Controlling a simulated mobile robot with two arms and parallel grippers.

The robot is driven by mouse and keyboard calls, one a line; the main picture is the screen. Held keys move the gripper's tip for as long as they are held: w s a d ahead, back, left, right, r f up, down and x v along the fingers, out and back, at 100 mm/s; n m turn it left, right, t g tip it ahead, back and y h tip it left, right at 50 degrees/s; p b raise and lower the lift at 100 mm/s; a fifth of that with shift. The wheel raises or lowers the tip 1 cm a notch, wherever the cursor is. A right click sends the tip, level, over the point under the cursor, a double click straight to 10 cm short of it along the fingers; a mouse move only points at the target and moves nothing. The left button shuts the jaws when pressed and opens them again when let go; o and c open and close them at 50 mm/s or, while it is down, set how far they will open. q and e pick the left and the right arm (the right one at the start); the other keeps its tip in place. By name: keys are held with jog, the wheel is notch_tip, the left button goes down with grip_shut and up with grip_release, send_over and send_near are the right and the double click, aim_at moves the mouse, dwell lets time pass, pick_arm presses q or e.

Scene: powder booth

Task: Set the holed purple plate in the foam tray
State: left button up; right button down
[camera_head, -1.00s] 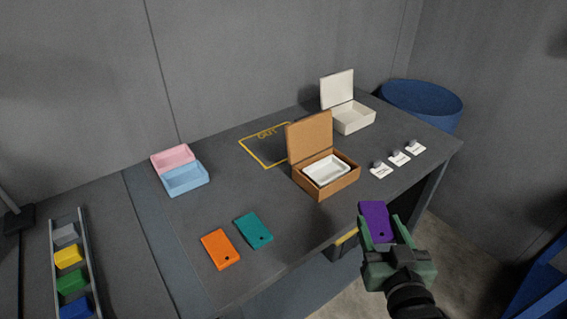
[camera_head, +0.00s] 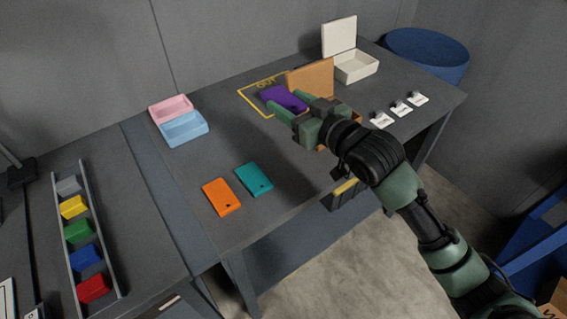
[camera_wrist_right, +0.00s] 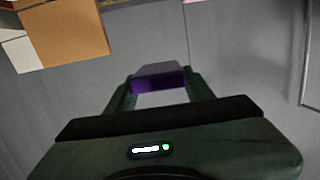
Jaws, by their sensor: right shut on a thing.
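The purple plate (camera_head: 282,97) is held in my right gripper (camera_head: 290,104), raised over the table near the yellow "OUT" outline. In the right wrist view the plate (camera_wrist_right: 158,79) sits between the two fingertips, seen edge-on. Its hole cannot be made out now. The brown box (camera_head: 312,80) with its lid up stands just behind and beside my right gripper. The white tray inside that box is hidden behind my gripper and wrist now. I cannot tell for certain which tray is foam. My left gripper is not in view.
An orange plate (camera_head: 222,197) and a teal plate (camera_head: 254,179) lie at the front. Pink (camera_head: 171,108) and blue (camera_head: 184,129) trays stand at the left. A white lidded box (camera_head: 355,67) stands at the back, with white cards (camera_head: 400,108) in front. A rack holds several coloured blocks.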

aim_at(288, 169)
notch_tip(288, 169, down, 18)
jog(key=shift+f+p, duration=0.2)
jog(key=shift+p, duration=0.45)
jog(key=shift+f+p, duration=0.3)
jog(key=shift+f, duration=0.25)
jog(key=shift+f, duration=0.2)
jog(key=c, duration=0.6)
grip_release()
